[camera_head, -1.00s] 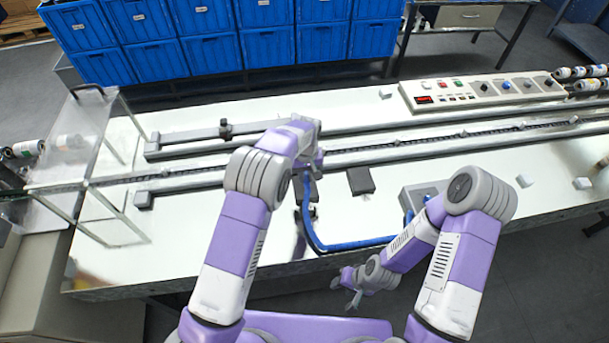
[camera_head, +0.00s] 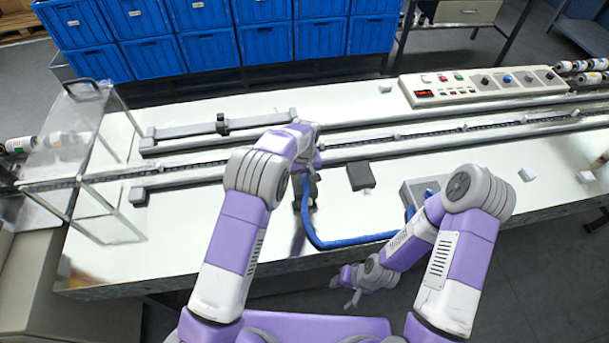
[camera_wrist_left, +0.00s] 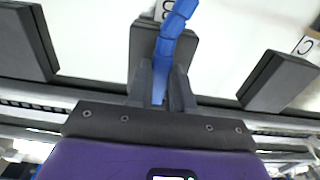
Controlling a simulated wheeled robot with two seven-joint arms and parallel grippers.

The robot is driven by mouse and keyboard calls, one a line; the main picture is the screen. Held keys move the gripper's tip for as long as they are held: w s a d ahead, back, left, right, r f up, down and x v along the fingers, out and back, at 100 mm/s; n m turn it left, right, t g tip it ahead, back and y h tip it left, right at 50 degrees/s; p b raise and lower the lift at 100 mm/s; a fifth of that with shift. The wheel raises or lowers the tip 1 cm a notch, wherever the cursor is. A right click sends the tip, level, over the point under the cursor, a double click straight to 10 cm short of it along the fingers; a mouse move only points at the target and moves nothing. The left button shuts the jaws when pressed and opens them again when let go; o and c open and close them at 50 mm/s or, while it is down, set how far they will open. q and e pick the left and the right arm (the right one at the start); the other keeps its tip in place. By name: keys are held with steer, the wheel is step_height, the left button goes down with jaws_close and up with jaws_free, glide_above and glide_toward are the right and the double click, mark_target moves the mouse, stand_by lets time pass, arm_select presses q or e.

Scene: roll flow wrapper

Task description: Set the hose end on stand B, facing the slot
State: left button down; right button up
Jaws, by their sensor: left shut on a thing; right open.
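The blue hose (camera_head: 325,243) curves over the front of the white table. Its end part (camera_wrist_left: 170,45) is between the fingers of my left gripper (camera_wrist_left: 160,85), which is shut on it. In the head view my left gripper (camera_head: 308,188) is low over the table, partly hidden by its own arm. In the left wrist view a dark block-like stand (camera_wrist_left: 190,52) with a partly hidden label, perhaps B, lies directly behind the hose and fingers. I cannot tell whether the hose touches it. A slot is not clearly visible. My right gripper (camera_head: 345,290) is open and empty before the table's front edge.
In the wrist view, another dark block (camera_wrist_left: 277,82) beside a C label is at right, and one (camera_wrist_left: 25,42) is at left. A dark block (camera_head: 361,177) shows in the head view. Conveyor rails (camera_head: 400,147), a control panel (camera_head: 480,88) and a clear guard (camera_head: 75,140) surround the work area.

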arm_select(q)
steer(key=shift+f, duration=0.35)
stand_by(0.4)
steer(key=c, duration=0.9)
jaws_free()
steer(key=shift+r, duration=0.1)
step_height(320, 180, up, 7)
steer(key=shift+r, duration=0.15)
